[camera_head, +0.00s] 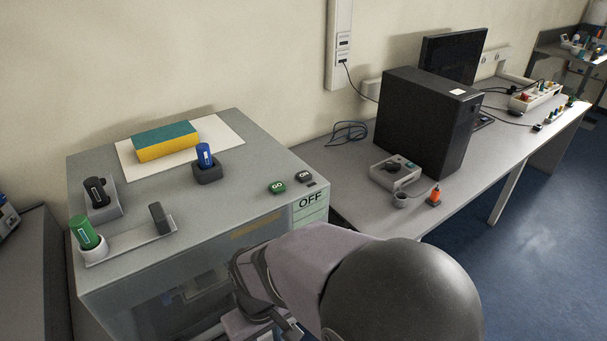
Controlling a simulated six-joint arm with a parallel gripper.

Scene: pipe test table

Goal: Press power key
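Two round buttons sit at the right front corner of the grey cabinet top: a green button (277,187) with white lettering like "GO", and a dark button (304,175) with small white lettering I cannot read surely. A pale green panel (310,201) reading "OFF" is on the cabinet's side just below them. No button is clearly labelled as the power key. My gripper (279,328) is at the bottom edge, in front of the cabinet and below the buttons, apart from them. Its fingers are partly cut off, so its opening is unclear.
The cabinet top (240,200) also bears a yellow and teal block (166,142), a blue-capped item in a dark holder (207,171), a black cylinder (96,191) and a green cylinder (85,231). A computer tower (427,120) stands on the right-hand table. The cabinet top around the buttons is clear.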

